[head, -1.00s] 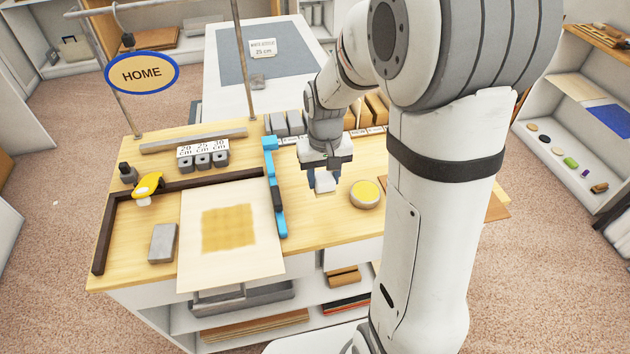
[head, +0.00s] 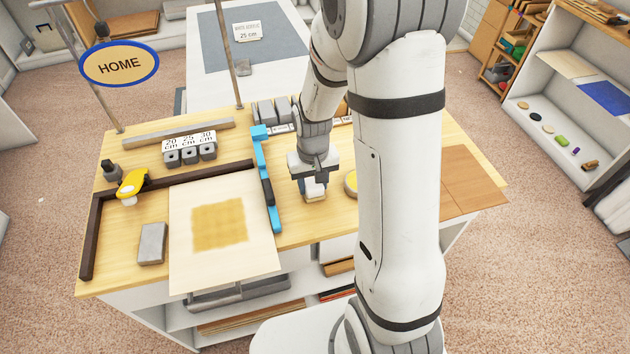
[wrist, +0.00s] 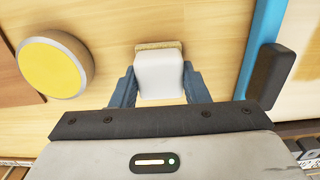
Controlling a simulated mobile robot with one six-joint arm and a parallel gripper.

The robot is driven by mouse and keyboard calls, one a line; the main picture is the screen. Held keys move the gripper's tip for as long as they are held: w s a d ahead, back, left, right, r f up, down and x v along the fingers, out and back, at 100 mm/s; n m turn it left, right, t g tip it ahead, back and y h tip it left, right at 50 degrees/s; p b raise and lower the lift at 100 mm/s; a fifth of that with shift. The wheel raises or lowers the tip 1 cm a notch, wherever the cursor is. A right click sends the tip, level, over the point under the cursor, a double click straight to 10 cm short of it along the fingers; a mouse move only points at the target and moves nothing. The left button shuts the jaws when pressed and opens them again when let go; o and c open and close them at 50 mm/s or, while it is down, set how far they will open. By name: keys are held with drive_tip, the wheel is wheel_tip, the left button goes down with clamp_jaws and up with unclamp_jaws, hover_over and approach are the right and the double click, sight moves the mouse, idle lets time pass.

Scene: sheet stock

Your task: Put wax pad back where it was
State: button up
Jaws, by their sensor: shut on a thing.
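The wax pad (head: 314,189) is a small white block, with a tan fibrous layer along one edge in the wrist view (wrist: 159,75). My gripper (head: 312,180) is shut on it; in the wrist view the two blue-grey fingers (wrist: 159,88) lie against its left and right sides. The pad is at or just above the wooden bench top (head: 300,228); I cannot tell whether it touches. A round tin with a yellow top (wrist: 55,67) stands to the left of the pad in the wrist view. In the head view my arm partly hides the tin (head: 351,184).
A blue bar (head: 265,180) with a dark grip stands beside the pad. A pale sheet with a yellow-brown patch (head: 250,245) lies left of it. A grey block (head: 152,243), yellow tool (head: 132,184) and dark fence (head: 93,235) are further left. Bare bench surrounds the pad.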

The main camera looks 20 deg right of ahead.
sight(313, 183)
drive_tip(key=shift+f, duration=0.2)
drive_tip(key=o, duration=0.9)
drive_tip(key=shift+o, duration=0.2)
drive_tip(key=shift+r, duration=0.15)
wheel_tip(313, 183, up, 12)
drive_tip(key=s+r+t, duration=0.1)
drive_tip(key=s+r, duration=0.3)
drive_tip(key=s, duration=0.3)
drive_tip(key=s+r+t, duration=0.2)
drive_tip(key=s+r, duration=0.1)
drive_tip(key=s, duration=0.4)
drive_tip(key=shift+s+d+r, duration=0.25)
drive_tip(key=shift+s+r, duration=0.05)
drive_tip(key=shift+r, duration=0.05)
